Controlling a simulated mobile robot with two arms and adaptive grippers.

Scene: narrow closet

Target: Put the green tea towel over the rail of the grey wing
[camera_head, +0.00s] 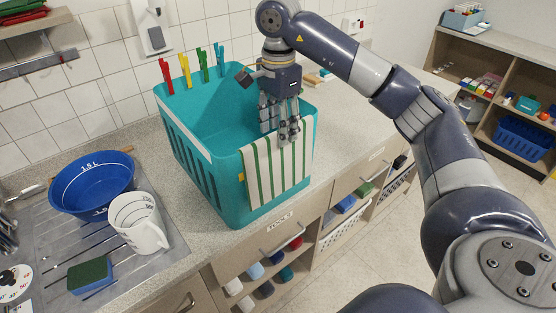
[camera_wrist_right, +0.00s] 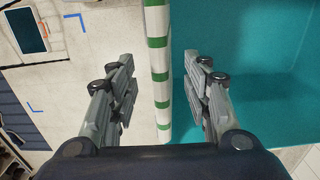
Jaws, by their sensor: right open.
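The green tea towel (camera_head: 275,178), white with green stripes, hangs over the front rim of a teal basket (camera_head: 197,177) on the counter. My right gripper (camera_head: 280,130) points down at that rim, at the towel's top edge. In the right wrist view the towel (camera_wrist_right: 158,60) shows as a narrow striped band between the two open fingers (camera_wrist_right: 162,88), with a visible gap on each side. I do not make out a rail or a grey wing. My left gripper is not in view.
Coloured pegs (camera_head: 185,70) clip the basket's back rim. A blue bowl (camera_head: 92,183), a measuring jug (camera_head: 138,222) and a sponge (camera_head: 90,275) stand at the left. Open shelves below hold rolled cloths (camera_head: 256,270). A shelf unit (camera_head: 480,117) stands at the right, beyond clear floor.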

